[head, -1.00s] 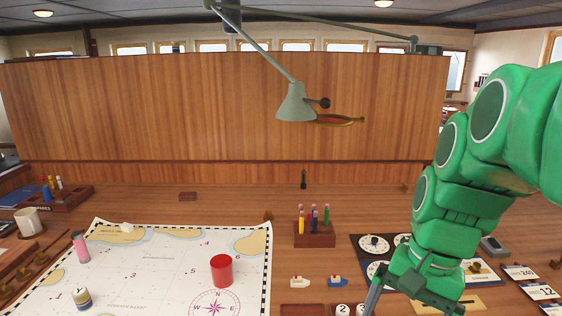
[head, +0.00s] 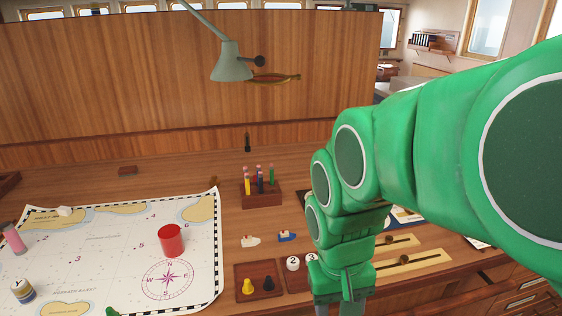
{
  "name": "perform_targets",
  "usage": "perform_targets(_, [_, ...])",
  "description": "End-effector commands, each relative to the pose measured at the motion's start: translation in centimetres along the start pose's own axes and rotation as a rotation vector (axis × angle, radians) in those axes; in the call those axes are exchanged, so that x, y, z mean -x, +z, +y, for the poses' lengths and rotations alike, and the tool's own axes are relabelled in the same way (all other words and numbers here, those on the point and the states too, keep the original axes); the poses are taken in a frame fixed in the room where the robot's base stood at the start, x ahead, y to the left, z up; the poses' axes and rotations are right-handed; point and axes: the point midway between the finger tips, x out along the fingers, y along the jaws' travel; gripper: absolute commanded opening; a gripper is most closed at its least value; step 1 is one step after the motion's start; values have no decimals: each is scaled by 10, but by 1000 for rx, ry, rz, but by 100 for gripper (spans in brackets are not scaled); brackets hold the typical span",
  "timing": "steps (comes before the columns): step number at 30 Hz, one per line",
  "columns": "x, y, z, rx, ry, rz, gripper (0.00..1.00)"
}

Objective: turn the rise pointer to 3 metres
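My green arm covers the right half of the head view. My gripper (head: 343,306) hangs at the bottom of the picture, over the desk's front right part. Its fingers are cut off by the lower edge, so I cannot tell whether it is open or shut. The dial board with the rise pointer is hidden behind my arm. Two wooden slider boards with dark knobs show right of my gripper, the upper one (head: 397,241) and the lower one (head: 413,260).
A chart (head: 110,250) with a red cylinder (head: 171,241) covers the left of the desk. A pencil block (head: 261,195) stands behind two small boats. A tray (head: 257,268) holds a yellow and a dark pawn. White numbered discs (head: 293,263) lie left of my gripper. A lamp (head: 231,64) hangs above.

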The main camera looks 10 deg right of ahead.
Motion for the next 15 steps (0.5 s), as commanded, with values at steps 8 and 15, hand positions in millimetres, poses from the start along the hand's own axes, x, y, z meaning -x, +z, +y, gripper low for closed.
perform_targets(8, [15,-86,22,-125,28,87,51])
perform_targets(15, [22,-159,48,-255,40,160,51])
